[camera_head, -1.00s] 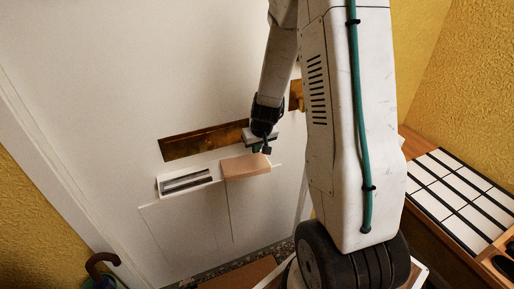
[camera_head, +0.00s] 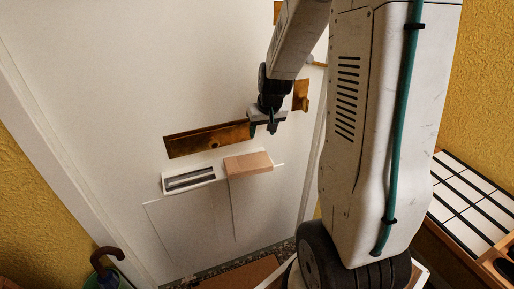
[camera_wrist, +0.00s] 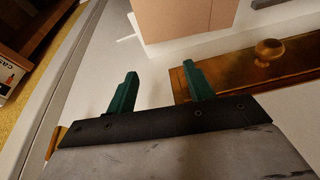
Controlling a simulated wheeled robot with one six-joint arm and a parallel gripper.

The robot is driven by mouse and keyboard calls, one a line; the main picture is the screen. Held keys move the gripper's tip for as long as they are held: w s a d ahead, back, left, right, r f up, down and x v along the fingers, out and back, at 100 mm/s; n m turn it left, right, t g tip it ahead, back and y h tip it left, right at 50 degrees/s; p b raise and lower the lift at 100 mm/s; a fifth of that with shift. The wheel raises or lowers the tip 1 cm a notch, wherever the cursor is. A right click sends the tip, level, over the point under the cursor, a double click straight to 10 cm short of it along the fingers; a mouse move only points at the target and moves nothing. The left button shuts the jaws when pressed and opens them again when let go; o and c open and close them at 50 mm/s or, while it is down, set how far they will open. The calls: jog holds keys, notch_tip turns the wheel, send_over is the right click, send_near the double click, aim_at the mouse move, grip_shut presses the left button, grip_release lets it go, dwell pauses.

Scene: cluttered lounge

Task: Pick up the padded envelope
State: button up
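The padded envelope (camera_head: 248,163) is a flat tan packet at the white door, just right of a slotted white panel and below a brass plate. In the wrist view it is the plain brown block (camera_wrist: 185,18) at the top, beyond my fingertips. My gripper (camera_head: 264,128) is above the envelope and apart from it, in front of the brass plate. In the wrist view its two green fingers (camera_wrist: 158,82) are spread wide with nothing between them. How the envelope is supported is not clear.
The white door has a brass plate (camera_head: 206,139) with a knob and a slotted white panel (camera_head: 188,180). A striped bench top (camera_head: 470,205) stands at the right. A dark hooked umbrella handle (camera_head: 106,254) is at the lower left.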

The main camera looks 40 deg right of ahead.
aim_at(249, 162)
jog(key=o, duration=0.9)
jog(key=m, duration=0.1)
jog(key=a+m, duration=0.1)
jog(key=m, duration=0.1)
jog(key=shift+w+a+r+m+g, duration=0.1)
jog(key=shift+w+a+m+g, duration=0.1)
jog(key=shift+a+m+g, duration=0.1)
jog(key=a+r+m+g+y, duration=0.1)
jog(key=a+m+g, duration=0.25)
jog(key=m, duration=1.15)
jog(key=shift+t, duration=0.35)
notch_tip(249, 162, down, 12)
jog(key=shift+w+a+r, duration=0.1)
jog(key=shift+r, duration=0.1)
